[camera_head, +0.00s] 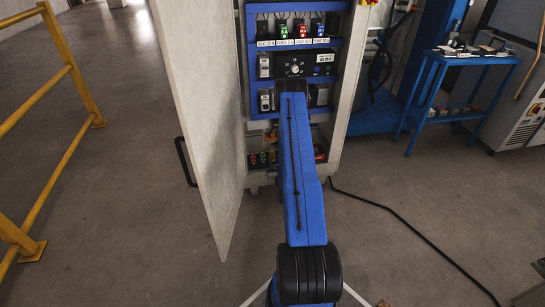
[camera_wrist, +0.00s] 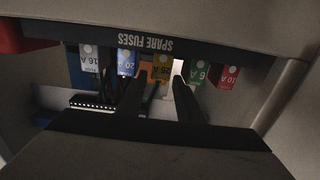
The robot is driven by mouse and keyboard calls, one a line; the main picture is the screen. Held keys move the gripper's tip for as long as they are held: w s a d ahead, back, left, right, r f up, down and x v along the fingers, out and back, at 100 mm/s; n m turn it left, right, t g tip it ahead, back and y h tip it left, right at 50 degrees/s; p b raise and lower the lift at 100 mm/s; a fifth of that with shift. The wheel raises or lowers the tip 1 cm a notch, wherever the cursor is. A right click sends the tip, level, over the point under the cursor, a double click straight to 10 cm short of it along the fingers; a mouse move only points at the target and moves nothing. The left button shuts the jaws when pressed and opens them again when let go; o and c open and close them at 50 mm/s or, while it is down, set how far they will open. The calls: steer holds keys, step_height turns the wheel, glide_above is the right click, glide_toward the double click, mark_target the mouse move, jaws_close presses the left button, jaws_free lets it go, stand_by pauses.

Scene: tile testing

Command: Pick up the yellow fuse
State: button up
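The yellow fuse (camera_wrist: 162,68), marked 25 A, hangs in the row under the "SPARE FUSES" label in the wrist view. My gripper (camera_wrist: 159,84) is open, with one dark finger to each side of the yellow fuse and its tips close to the row. A bright gap shows between the fuse and the right finger; the left finger is very near the fuse's left edge, and I cannot tell if it touches. In the head view my blue arm reaches into the cabinet and hides my gripper and the yellow fuse.
Left of it are a blue fuse (camera_wrist: 126,61) and a grey fuse (camera_wrist: 89,58); right are a green fuse (camera_wrist: 199,74) and a red fuse (camera_wrist: 229,77). The cabinet door (camera_head: 205,100) stands open on the left. A yellow railing (camera_head: 75,60) and a blue cart (camera_head: 425,95) stand farther out.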

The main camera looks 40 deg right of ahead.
mark_target(274, 156)
steer(key=shift+x, duration=2.75)
steer(key=shift+f, duration=0.15)
jaws_close()
